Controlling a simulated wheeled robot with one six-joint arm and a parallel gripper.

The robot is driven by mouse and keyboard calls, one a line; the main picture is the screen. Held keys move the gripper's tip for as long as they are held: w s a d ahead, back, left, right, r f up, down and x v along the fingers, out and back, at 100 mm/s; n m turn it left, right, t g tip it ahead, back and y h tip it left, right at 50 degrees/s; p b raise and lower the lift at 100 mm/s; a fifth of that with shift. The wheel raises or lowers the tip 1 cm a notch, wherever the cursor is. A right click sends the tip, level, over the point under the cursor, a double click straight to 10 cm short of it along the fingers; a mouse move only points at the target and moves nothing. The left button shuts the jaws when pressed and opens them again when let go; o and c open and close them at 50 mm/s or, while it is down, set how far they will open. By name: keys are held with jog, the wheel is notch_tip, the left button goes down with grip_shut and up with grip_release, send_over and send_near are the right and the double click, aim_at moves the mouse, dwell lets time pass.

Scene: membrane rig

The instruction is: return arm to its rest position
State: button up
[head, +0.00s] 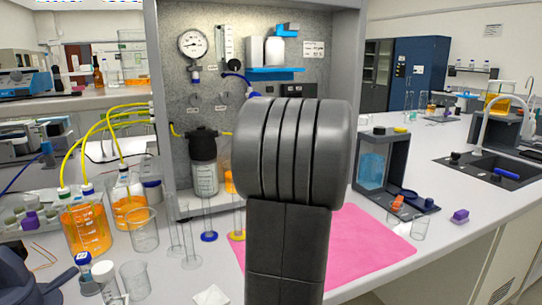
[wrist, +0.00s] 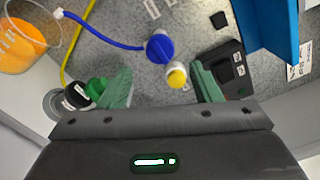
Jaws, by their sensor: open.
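My arm (head: 287,240) rises in the middle of the head view, with its thick dark grey joint in front of the metal rig panel (head: 175,75). My gripper is hidden behind the arm in that view. In the wrist view my gripper (wrist: 161,86) shows two green fingers spread apart with nothing held between them. A blue fitting with a yellow tip (wrist: 160,47) shows in the gap between the fingers, against the grey panel; I cannot tell how far beyond them it is.
A pink mat (head: 365,250) lies on the bench behind my arm. Flasks of orange liquid (head: 87,228) and glassware stand at left. A dark stand with a blue vessel (head: 372,168) is at right. In the wrist view, a black box (wrist: 222,72) and blue shelf (wrist: 266,30) are close.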

jog(key=p+x, duration=0.1)
jog(key=x, duration=0.8)
jog(key=shift+s+d, duration=0.1)
jog(key=shift+s, duration=0.1)
